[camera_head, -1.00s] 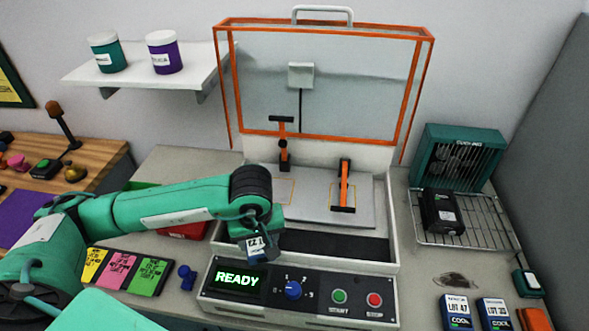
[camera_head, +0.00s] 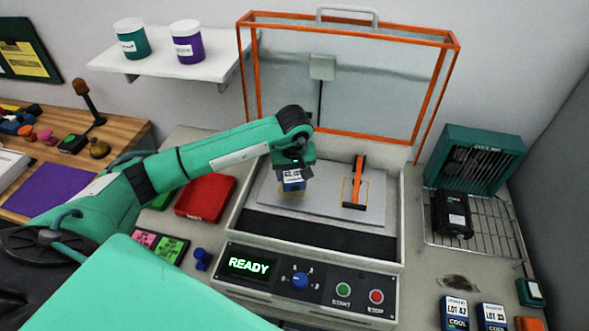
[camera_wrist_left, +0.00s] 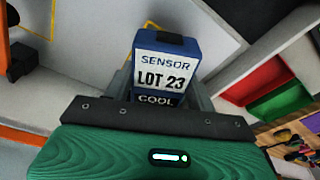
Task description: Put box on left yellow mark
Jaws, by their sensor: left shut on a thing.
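My left gripper (camera_head: 293,170) is shut on a blue box (camera_head: 293,184) with a white label. In the left wrist view the box (camera_wrist_left: 164,62) reads "SENSOR LOT 23 COOL" and sits between the fingers. The box is over the left yellow mark (camera_head: 291,196), an outline on the grey plate (camera_head: 325,210) in the open orange-framed machine. The box and gripper hide most of that mark. I cannot tell whether the box touches the plate. My right gripper is not in view.
An orange clamp (camera_head: 358,180) stands at the right yellow mark. The clear lid (camera_head: 345,80) is raised behind. The control panel (camera_head: 305,283) shows READY. A red tray (camera_head: 205,198) lies left of the machine. A wire rack (camera_head: 485,240) with a black box stands right.

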